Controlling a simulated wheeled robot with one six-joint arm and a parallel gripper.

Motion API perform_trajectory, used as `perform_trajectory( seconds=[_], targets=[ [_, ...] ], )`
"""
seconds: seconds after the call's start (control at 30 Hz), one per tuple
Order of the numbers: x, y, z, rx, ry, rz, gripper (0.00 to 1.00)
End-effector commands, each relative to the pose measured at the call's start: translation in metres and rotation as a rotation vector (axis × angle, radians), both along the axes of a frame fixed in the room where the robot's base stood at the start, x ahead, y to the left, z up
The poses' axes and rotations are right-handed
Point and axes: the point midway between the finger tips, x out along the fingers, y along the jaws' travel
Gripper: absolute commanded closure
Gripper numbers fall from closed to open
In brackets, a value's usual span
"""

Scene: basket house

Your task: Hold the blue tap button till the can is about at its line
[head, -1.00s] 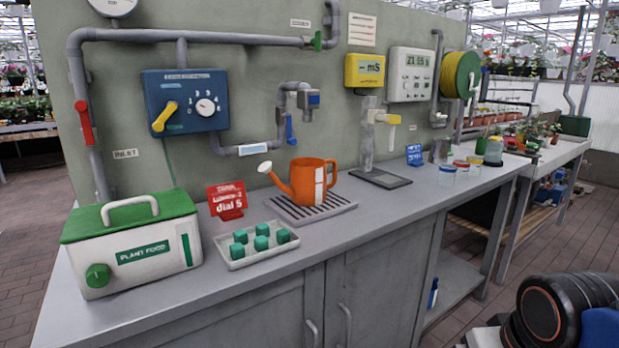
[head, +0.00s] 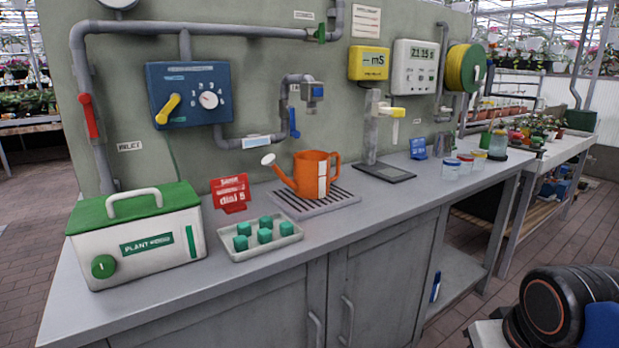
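The orange watering can (head: 310,172) stands upright on the slatted drain grate (head: 335,206), under the grey tap (head: 300,80). A pale strip (head: 323,178) runs up the can's side; its line and the water level cannot be made out. The blue button (head: 317,92) is a small square on the tap's outlet. A blue lever (head: 294,122) hangs beside it on the pipe. No water stream is visible. My gripper is not in view; only part of my arm shows at the lower right.
A white tray of green cubes (head: 240,255), a red "dial 5" sign (head: 230,192) and a plant food box (head: 150,262) stand left of the can. A probe stand (head: 372,140) and several jars (head: 465,162) stand right. The counter front (head: 390,200) is clear.

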Motion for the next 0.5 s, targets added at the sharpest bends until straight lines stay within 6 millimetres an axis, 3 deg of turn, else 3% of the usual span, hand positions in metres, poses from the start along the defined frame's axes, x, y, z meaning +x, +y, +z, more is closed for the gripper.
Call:
perform_trajectory(
  seconds=[0.03,0.1,0.13,0.5],
  targets=[
    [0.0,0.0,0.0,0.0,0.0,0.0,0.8],
    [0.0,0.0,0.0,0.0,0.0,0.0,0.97],
    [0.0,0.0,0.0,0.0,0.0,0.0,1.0],
    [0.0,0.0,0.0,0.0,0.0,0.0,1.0]
  ],
)
